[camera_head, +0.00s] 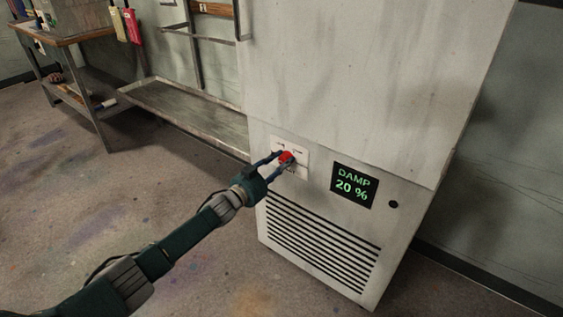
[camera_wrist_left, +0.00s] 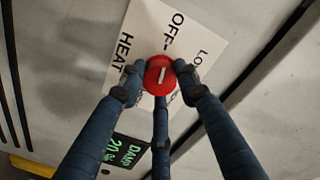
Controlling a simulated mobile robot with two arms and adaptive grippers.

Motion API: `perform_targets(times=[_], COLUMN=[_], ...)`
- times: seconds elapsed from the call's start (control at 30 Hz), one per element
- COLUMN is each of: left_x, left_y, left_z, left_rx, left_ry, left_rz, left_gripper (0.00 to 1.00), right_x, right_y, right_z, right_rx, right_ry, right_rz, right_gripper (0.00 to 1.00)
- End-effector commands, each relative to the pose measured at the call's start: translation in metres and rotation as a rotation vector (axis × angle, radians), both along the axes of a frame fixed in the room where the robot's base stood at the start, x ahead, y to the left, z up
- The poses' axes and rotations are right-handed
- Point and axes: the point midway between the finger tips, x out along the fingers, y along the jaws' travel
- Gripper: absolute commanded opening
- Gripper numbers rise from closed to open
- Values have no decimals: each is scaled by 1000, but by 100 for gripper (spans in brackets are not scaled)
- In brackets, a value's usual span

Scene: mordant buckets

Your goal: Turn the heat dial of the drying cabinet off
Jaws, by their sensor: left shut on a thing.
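The drying cabinet (camera_head: 345,85) is a tall pale grey metal box. Its red heat dial (camera_head: 286,157) sits on a white label plate on the lower front. In the left wrist view the red dial (camera_wrist_left: 159,75) has a white pointer line. The line is slightly tilted from upright in that view. The white plate (camera_wrist_left: 150,30) reads "OFF", "LO" and "HEAT"; the rest is hidden by the fingers and dial. My left gripper (camera_head: 279,163) is at the dial. Its blue-grey fingers (camera_wrist_left: 158,84) are shut on the dial's rim. My right gripper is not in view.
A lit display (camera_head: 354,185) reading "DAMP 20 %" is right of the dial, with a small black knob (camera_head: 393,204) beyond it. Vent slots (camera_head: 320,240) lie below. A metal tray rack (camera_head: 190,112) and a workbench (camera_head: 75,38) stand to the left.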

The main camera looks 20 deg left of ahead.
Motion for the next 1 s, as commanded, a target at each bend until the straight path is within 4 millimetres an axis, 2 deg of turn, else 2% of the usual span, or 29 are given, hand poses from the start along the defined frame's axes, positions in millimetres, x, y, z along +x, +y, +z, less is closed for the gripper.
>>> perform_targets(times=[0.67,0.7,0.77,1.0], left_x=[0,0,0,0], left_y=[2,2,2,1], left_z=[-2,-2,-2,-1], left_rx=[-54,-53,-53,-53], left_ry=[24,24,23,21], left_rz=[4,4,4,2], left_gripper=[6,40,51,51], right_x=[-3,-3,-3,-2], right_y=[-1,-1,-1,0], right_z=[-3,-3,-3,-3], right_rx=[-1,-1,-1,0], right_ry=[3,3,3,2], right_rz=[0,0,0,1], right_gripper=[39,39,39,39])
